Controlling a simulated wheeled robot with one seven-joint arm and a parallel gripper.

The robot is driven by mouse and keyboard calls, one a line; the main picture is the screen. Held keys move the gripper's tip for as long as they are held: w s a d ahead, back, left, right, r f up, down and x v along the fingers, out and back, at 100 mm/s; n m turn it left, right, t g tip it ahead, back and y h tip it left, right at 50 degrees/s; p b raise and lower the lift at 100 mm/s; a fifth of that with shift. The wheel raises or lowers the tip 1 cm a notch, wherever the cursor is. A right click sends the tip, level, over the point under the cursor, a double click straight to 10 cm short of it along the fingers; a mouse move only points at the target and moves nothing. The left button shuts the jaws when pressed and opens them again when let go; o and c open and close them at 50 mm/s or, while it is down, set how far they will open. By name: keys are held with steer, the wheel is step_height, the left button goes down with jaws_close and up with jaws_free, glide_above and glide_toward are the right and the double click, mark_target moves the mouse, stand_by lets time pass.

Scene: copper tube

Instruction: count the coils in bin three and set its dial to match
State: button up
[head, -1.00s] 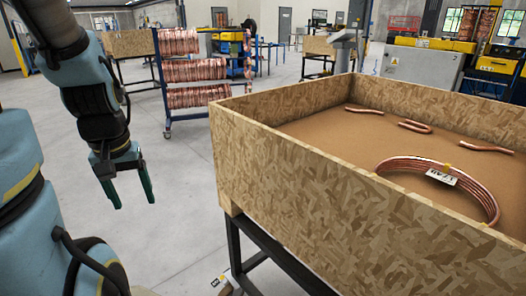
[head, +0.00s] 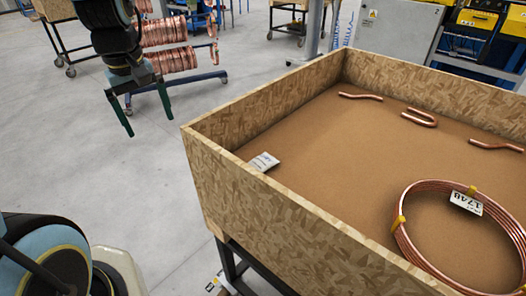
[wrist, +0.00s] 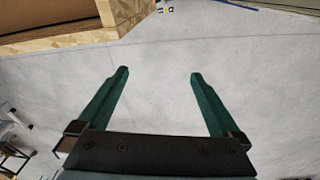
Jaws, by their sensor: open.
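A wooden bin (head: 290,205) of pressed board stands on a dark metal frame at the right of the head view. I see no bin number and no dial that I can make out.
Bent copper pieces (head: 418,117) lie along the bin's far side. A small white packet (head: 264,161) lies near its left wall. A rack of copper coils (head: 170,60) and a grey cabinet (head: 398,28) stand behind.

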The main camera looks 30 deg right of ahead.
steer(key=s+d+r+n, duration=0.1)
steer(key=s+d, duration=0.3)
steer(key=d, duration=0.4)
steer(key=s+d+r+n+g, duration=0.1)
steer(key=s+d, duration=0.3)
steer(key=d, duration=0.3)
steer(key=s+d+r, duration=0.1)
steer(key=s+d, duration=0.3)
steer(key=d, duration=0.4)
steer(key=shift+y, duration=0.4)
steer(key=f+b, duration=0.2)
steer(key=f, duration=0.1)
steer(key=f+b, duration=0.6)
steer(key=shift+w+a+f, duration=0.15)
steer(key=shift+a+f, duration=0.1)
steer(key=shift+f, duration=0.1)
steer(key=shift+r, duration=0.15)
step_height(320, 180, up, 10)
steer(key=p, duration=0.9)
steer(key=shift+p, duration=0.3)
steer(key=shift+w, duration=0.1)
